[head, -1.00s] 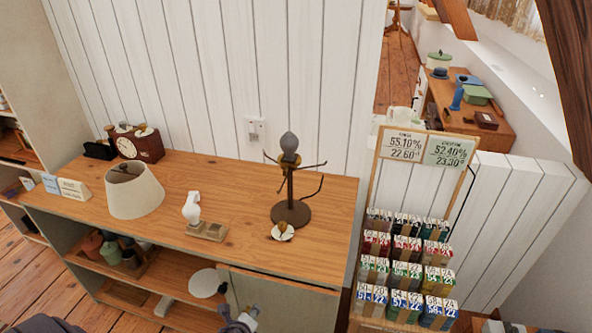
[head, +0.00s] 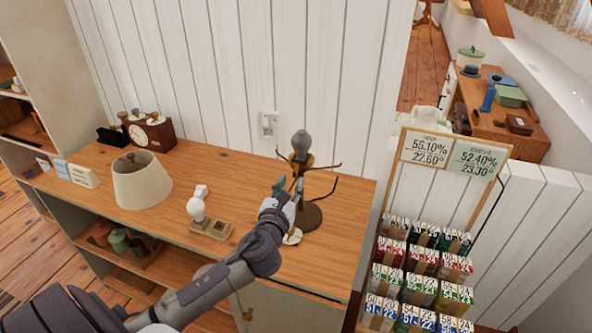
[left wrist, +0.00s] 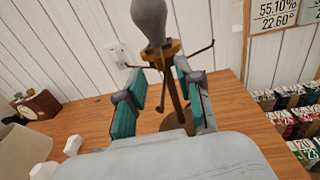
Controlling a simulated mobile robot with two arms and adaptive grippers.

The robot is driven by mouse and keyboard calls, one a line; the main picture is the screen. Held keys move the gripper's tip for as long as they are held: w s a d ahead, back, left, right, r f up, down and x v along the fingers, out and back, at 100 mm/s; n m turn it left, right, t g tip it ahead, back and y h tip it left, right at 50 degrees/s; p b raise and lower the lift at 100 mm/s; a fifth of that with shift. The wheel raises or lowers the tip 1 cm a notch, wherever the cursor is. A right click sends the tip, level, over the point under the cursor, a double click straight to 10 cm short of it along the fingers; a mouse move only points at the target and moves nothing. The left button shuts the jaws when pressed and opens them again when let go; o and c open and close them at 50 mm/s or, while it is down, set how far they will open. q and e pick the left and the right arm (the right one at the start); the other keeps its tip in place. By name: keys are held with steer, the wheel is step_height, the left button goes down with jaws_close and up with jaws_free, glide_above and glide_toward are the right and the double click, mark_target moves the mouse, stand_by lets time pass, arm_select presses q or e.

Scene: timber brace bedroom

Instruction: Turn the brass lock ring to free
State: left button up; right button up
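The lamp stand (head: 308,215) stands on the wooden cabinet top, with a dark round base, thin stem and thin side arms. A grey bulb (head: 301,145) is at its top. The brass lock ring (left wrist: 161,49) sits just below the bulb (left wrist: 150,18) in the left wrist view. My left gripper (head: 287,186) is in front of the stem. In the left wrist view its teal fingers (left wrist: 160,88) are spread apart, below the ring, with the stem showing between them. Nothing is held. Whether they touch the stem cannot be told. My right gripper is out of view.
A cream lampshade (head: 141,184) and a white bulb (head: 195,207) by a wooden holder (head: 212,229) stand left on the cabinet top (head: 240,190). A wall switch (head: 268,123) is behind. A rack of small boxes (head: 420,262) stands to the right.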

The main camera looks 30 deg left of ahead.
mark_target(294, 176)
arm_select(q)
steer(key=shift+x, duration=2.75)
jaws_close()
